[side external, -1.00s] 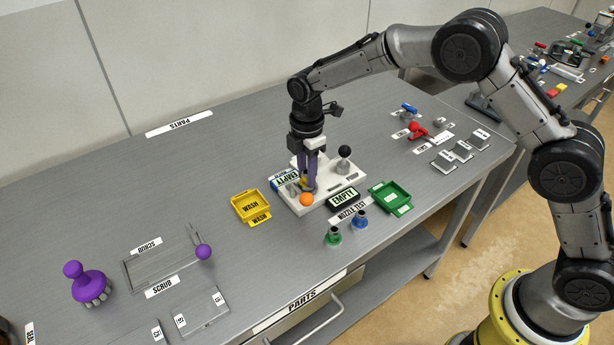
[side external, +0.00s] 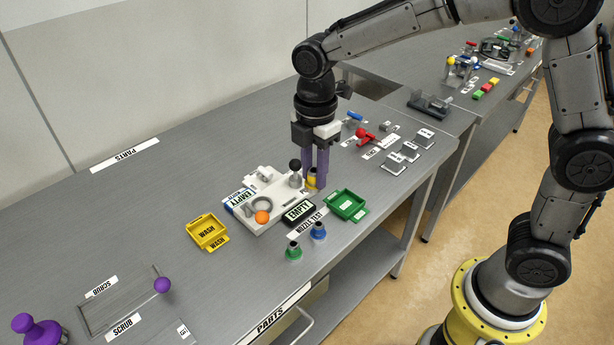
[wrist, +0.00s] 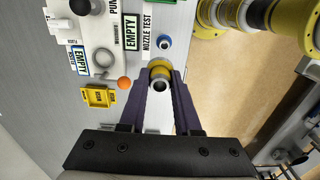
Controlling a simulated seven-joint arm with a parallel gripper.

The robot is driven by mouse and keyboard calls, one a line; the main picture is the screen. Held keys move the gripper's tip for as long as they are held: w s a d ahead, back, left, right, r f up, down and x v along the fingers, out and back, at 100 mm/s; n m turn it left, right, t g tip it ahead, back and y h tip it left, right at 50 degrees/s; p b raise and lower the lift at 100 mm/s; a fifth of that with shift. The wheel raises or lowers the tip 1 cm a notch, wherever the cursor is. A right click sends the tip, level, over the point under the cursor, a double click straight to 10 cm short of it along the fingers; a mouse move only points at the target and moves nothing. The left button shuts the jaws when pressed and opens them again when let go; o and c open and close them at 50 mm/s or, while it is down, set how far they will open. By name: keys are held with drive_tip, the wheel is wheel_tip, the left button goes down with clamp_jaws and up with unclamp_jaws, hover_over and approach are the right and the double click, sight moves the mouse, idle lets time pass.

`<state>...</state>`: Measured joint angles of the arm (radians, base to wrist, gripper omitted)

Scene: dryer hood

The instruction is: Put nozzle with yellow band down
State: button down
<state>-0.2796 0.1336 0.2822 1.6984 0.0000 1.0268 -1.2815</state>
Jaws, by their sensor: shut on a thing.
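My gripper (side external: 316,183) is shut on the nozzle with the yellow band (side external: 312,178), with one purple finger on each side of it. In the side view they are at the right end of the white fixture (side external: 285,203), behind the green tray. The nozzle's height above the table is hard to tell. In the wrist view the nozzle (wrist: 160,80) sits between the fingertips (wrist: 160,73), its dark round opening facing the camera. The fixture's grey ring (side external: 262,205) is empty. A blue-banded nozzle (side external: 318,231) and a green-banded nozzle (side external: 293,251) stand upright by the NOZZLE TEST label (side external: 308,222).
A green tray (side external: 346,206) and a yellow WASH tray (side external: 207,232) flank the fixture. An orange ball (side external: 262,217), a dark-knobbed post (side external: 295,174) and EMPTY signs (side external: 298,212) are close by. The table front (side external: 350,247) beside the standing nozzles is bare.

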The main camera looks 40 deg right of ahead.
drive_tip(key=s+d+f+m, duration=0.2)
drive_tip(key=s+d+m, duration=0.7)
drive_tip(key=s+d, duration=0.3)
hover_over(346, 205)
drive_tip(key=f, duration=0.8)
drive_tip(key=shift+s+f, duration=0.3)
drive_tip(key=shift+f, duration=0.1)
drive_tip(key=shift+w+f, duration=0.15)
drive_tip(key=shift+f, duration=0.8)
drive_tip(key=shift+w+f, duration=0.1)
drive_tip(key=shift+f, duration=0.85)
drive_tip(key=shift+f, duration=0.15)
drive_tip(key=c, duration=0.9)
unclamp_jaws()
